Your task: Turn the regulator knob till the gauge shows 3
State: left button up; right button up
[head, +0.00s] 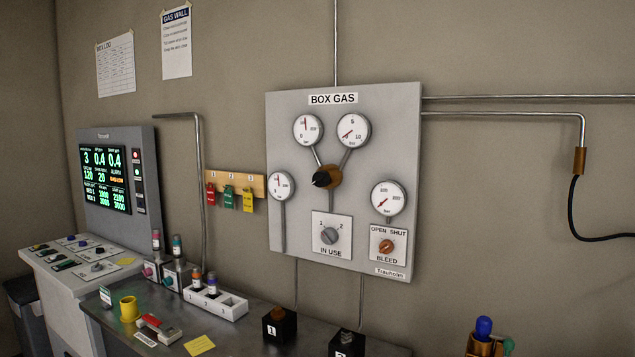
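The regulator (329,178) is a brass body with a black knob (320,180) on its left, in the middle of the grey BOX GAS panel (400,120). Round white gauges with red needles sit around it. The upper left gauge (308,129) has its needle about straight up. The upper right gauge (353,130) has its needle toward the lower left. The small left gauge (281,186) has its needle about up. The gauge above BLEED (388,198) has its needle toward the lower left. The scale figures are too small to read surely. Neither gripper is in view.
Below the regulator are a grey IN USE selector (330,236) and an orange BLEED knob (386,247). A steel bench (245,335) with a white rack (215,304) and black blocks stands under the panel. A console with a lit screen (105,180) is at left.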

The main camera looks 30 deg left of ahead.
aim_at(320, 179)
jog(key=i+j+z, duration=0.2)
jog(key=j, duration=0.8)
jog(key=k+j+z, duration=0.1)
jog(key=j+z, duration=0.15)
jog(key=j, duration=0.75)
jog(key=k+j+z, duration=0.2)
jog(key=j, duration=0.85)
jog(key=i, duration=0.1)
